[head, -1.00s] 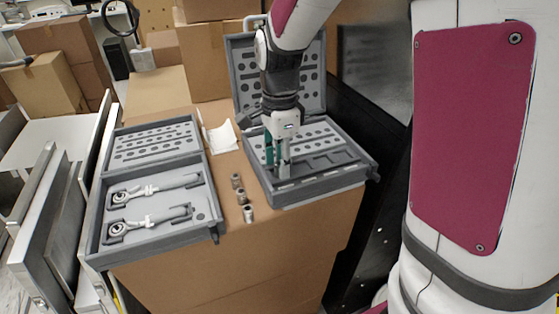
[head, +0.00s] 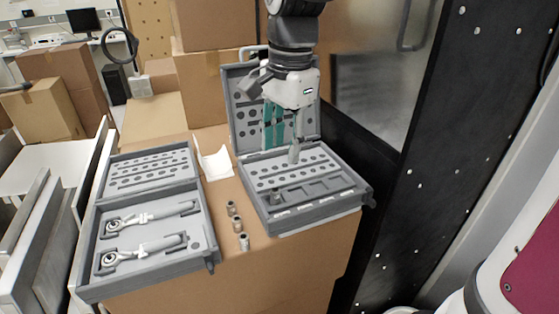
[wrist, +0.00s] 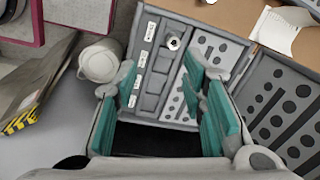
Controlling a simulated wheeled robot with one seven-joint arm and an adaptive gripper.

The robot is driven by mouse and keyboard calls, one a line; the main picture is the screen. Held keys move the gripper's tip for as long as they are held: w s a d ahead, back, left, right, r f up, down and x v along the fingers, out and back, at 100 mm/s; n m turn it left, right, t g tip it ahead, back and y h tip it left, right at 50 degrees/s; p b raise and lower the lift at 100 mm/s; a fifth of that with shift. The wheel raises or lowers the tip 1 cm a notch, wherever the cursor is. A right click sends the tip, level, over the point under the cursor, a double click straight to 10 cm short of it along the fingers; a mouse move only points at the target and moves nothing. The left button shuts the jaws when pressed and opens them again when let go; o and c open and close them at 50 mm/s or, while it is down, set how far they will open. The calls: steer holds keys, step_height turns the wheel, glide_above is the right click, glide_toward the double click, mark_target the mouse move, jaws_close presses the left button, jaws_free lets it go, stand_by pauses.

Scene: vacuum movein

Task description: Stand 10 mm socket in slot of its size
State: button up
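A metal socket (head: 275,198) is in the leftmost slot of the labelled front row in the right grey case (head: 318,220). In the wrist view the socket (wrist: 173,42) shows its round end and looks upright; its size mark cannot be read. My gripper (head: 282,152) is above the holed panel of that case, behind and above the socket. It is open and empty, with its teal fingers apart in the wrist view (wrist: 160,68). The other labelled slots (wrist: 150,83) look empty.
Three more sockets (head: 237,224) stand in a line on the cardboard box between the cases. The left case (head: 205,223) holds two ratchets. A white paper (head: 214,163) lies behind the sockets. The right case's open lid (head: 231,112) stands upright behind my gripper.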

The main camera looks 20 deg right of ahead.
steer(key=s+n+t, duration=0.4)
steer(key=s+n, duration=1)
steer(key=s, duration=0.1)
steer(key=shift+s+f+n, duration=0.3)
steer(key=shift+s+f, duration=0.05)
steer(key=shift+f, duration=0.05)
